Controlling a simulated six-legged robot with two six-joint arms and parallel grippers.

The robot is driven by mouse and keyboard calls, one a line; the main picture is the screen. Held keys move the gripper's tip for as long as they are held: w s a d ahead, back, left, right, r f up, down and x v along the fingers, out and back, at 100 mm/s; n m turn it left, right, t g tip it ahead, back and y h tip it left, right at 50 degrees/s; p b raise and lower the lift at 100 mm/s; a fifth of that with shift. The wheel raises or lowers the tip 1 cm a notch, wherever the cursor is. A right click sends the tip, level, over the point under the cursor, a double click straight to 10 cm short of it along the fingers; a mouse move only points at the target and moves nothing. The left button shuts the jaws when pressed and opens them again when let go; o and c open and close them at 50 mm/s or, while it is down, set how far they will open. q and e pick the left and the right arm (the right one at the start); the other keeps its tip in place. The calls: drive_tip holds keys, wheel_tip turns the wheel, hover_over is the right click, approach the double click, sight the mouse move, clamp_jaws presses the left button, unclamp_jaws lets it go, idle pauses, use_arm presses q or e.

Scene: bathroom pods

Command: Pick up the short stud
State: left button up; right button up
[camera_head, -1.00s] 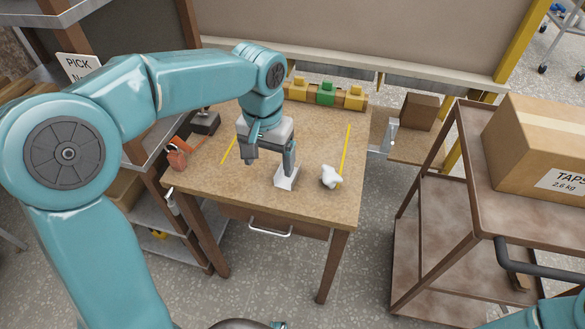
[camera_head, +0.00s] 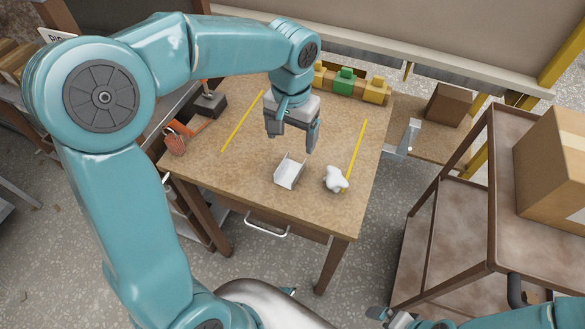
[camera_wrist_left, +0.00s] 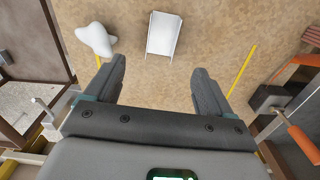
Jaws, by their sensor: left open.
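The short stud looks to be the pale, channel-shaped metal piece (camera_head: 290,171) lying on the wooden table, its raised side edges showing. My left gripper (camera_head: 294,142) is open and empty, above the table and behind the channel piece in the head view. In the left wrist view the channel piece (camera_wrist_left: 162,34) lies ahead of the open jaws (camera_wrist_left: 160,70), between their lines and apart from both fingers.
A white lumpy object (camera_head: 335,179) lies close right of the channel piece. Yellow lines (camera_head: 356,148) mark the table (camera_head: 240,190). An orange-handled tool (camera_head: 175,141) is at the left. Yellow and green blocks (camera_head: 344,80) line the back. A brown cart (camera_head: 450,190) stands right.

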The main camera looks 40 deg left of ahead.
use_arm(q)
hover_over(290, 173)
drive_tip(key=f, duration=0.5)
drive_tip(key=shift+s+d+f, duration=0.1)
drive_tip(key=shift+d+f, duration=0.2)
drive_tip(key=f, duration=0.6)
drive_tip(key=shift+a+f+b, duration=0.2)
drive_tip(key=shift+a+b, duration=0.1)
drive_tip(key=shift+d, duration=0.1)
drive_tip(key=c, duration=1.1)
